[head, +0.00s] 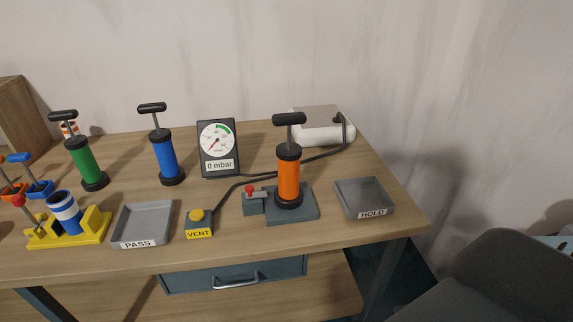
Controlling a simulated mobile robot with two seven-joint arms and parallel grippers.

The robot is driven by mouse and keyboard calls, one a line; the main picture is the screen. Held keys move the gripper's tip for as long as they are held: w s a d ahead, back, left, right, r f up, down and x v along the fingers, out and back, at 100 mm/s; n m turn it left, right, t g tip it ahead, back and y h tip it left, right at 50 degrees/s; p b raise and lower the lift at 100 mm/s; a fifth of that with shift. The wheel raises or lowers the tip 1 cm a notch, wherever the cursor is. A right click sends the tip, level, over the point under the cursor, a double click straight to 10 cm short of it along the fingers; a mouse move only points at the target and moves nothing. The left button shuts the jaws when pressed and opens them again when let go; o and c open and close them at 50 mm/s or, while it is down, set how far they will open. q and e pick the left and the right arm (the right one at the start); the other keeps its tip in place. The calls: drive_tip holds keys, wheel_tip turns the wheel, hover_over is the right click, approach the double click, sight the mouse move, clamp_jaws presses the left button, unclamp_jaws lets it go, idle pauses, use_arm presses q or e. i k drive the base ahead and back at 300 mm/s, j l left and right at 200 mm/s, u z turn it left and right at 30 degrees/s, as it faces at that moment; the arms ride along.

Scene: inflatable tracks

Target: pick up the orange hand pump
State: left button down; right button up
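The orange hand pump (288,180) has an orange barrel with black end rings and a black T-handle on a short rod. It stands upright on a dark grey-blue base plate (306,215) right of the middle of the table. A small block with a red knob (250,190) adjoins the plate on its left. Neither of my grippers shows in the head view.
On the wooden table (120,257) stand a green pump (85,162), a blue pump (164,155), a gauge reading 0 mbar (218,145), a yellow VENT button box (199,223), a PASS tray (146,212) and a HOLD tray (385,195). A grey chair (490,280) is at lower right.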

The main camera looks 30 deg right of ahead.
sight(288, 195)
drive_tip(key=z, duration=0.7)
drive_tip(key=j+z, duration=0.15)
drive_tip(key=z, duration=0.3)
drive_tip(key=j+z, duration=0.1)
drive_tip(key=z, duration=0.35)
drive_tip(key=j+z, duration=0.15)
drive_tip(key=z, duration=0.3)
drive_tip(key=k+j+z, duration=0.15)
drive_tip(key=j+z, duration=0.25)
drive_tip(key=k+j+z, duration=0.2)
drive_tip(key=z, duration=0.2)
drive_tip(key=k+j, duration=0.3)
drive_tip(key=k+j+z, duration=0.15)
drive_tip(key=k+j, duration=0.15)
drive_tip(key=j, duration=0.2)
